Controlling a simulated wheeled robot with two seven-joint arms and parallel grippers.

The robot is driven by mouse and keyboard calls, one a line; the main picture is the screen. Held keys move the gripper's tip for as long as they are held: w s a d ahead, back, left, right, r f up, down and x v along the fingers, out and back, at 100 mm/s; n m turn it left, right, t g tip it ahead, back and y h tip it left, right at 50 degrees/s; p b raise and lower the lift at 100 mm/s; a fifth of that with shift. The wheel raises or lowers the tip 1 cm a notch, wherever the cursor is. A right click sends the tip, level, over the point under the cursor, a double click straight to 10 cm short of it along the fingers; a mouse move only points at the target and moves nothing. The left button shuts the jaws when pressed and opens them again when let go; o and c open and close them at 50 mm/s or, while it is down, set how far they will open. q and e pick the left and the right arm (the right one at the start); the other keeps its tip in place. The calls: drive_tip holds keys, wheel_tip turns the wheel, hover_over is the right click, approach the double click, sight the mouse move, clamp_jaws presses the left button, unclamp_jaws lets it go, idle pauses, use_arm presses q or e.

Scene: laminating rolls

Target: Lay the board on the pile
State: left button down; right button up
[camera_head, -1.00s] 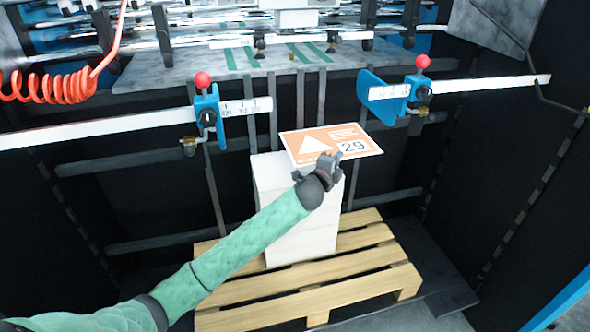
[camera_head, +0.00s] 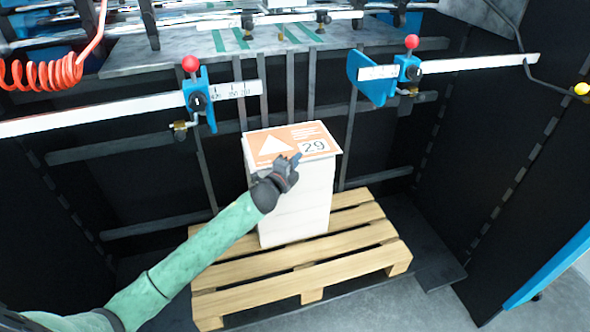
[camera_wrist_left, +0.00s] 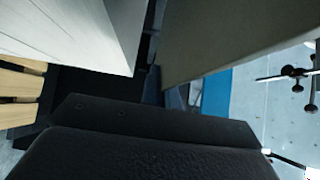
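The board (camera_head: 272,145) is a flat orange and white sheet with a white triangle and the number 29. In the head view it lies across the top of the white pile (camera_head: 292,215), roughly level, its right edge reaching slightly past the pile. My left gripper (camera_head: 291,163) is shut on the board's near edge, one finger over its top. In the left wrist view the board's dull underside (camera_wrist_left: 225,40) fills the upper right and the pile's pale side (camera_wrist_left: 85,30) the upper left. I cannot tell whether board and pile touch. My right gripper is out of view.
The pile stands on a wooden pallet (camera_head: 355,262) on the dark floor. Behind and above are blue clamps with red knobs (camera_head: 191,64) (camera_head: 411,42) on white rulers (camera_head: 90,116). A red coiled hose (camera_head: 40,75) hangs at the upper left. Dark walls flank the bay.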

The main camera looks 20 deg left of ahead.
use_arm(q)
drive_tip(key=shift+s+a+f, duration=0.1)
drive_tip(key=shift+a+f, duration=0.05)
drive_tip(key=shift+f, duration=0.15)
wheel_tip(320, 180, down, 4)
drive_tip(key=shift+r, duration=0.25)
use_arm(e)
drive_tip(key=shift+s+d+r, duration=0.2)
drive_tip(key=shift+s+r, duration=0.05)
use_arm(q)
drive_tip(key=shift+f, duration=0.15)
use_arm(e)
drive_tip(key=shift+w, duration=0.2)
use_arm(q)
drive_tip(key=c, duration=1.7)
unclamp_jaws()
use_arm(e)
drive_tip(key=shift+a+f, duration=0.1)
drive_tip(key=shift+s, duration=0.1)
